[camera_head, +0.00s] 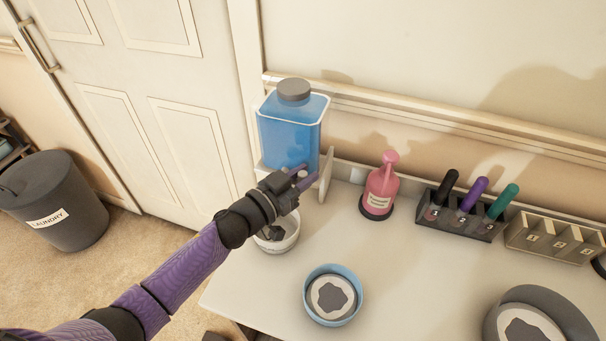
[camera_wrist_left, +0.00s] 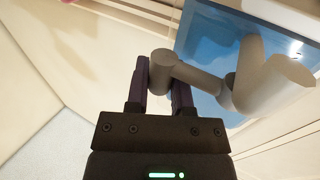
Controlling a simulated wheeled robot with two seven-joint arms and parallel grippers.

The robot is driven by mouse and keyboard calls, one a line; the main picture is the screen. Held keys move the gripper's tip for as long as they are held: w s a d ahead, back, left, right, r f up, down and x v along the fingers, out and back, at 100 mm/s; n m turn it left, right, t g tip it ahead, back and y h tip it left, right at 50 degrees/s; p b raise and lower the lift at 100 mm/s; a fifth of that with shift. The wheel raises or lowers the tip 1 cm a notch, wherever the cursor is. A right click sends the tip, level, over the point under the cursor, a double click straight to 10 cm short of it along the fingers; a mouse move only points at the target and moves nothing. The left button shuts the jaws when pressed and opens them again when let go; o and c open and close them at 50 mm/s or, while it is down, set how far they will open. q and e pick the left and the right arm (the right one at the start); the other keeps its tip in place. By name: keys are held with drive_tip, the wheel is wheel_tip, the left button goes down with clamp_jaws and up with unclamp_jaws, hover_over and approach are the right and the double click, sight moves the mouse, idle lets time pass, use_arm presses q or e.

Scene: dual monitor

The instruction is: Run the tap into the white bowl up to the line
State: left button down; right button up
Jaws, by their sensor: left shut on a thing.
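A clear tank (camera_head: 288,135) of blue liquid with a grey cap stands on a white stand at the back of the counter; it also fills the upper right of the left wrist view (camera_wrist_left: 225,40). My left gripper (camera_head: 304,177) is at the tank's lower front. Its purple fingers are shut on the grey tap handle (camera_wrist_left: 162,72). The white bowl (camera_head: 289,240) sits below the gripper, partly hidden by it. Something dark shows inside the bowl. I cannot make out the line, the water level or any stream. My right gripper is not in view.
A blue bowl (camera_head: 333,294) with a grey patch inside stands in front. A dark round container (camera_head: 540,318) is at front right. The middle counter is clear.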

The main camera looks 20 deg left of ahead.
use_arm(q)
drive_tip(key=shift+s+m, duration=0.1)
drive_tip(key=shift+m, duration=0.2)
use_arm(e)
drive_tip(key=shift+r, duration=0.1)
use_arm(q)
drive_tip(key=shift+s+a+m+g+h, duration=0.1)
drive_tip(key=shift+s+m+g+h, duration=0.15)
drive_tip(key=shift+m+g+h, duration=0.55)
drive_tip(key=shift+s+a+m+g+h+b, duration=0.1)
drive_tip(key=shift+s+m+g+h+b, duration=0.2)
drive_tip(key=shift+m+g+h, duration=0.4)
drive_tip(key=shift+s+a+m+g+h+b, duration=0.1)
drive_tip(key=shift+s+m+g+h+b, duration=0.15)
drive_tip(key=shift+m+g+h, duration=0.45)
drive_tip(key=shift+s+a+m+g+h+b, duration=0.15)
drive_tip(key=shift+s+m+g+h, duration=0.25)
drive_tip(key=shift+g+h, duration=0.55)
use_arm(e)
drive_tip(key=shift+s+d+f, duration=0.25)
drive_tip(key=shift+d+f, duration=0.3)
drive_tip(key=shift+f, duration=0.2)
use_arm(q)
drive_tip(key=shift+d, duration=0.1)
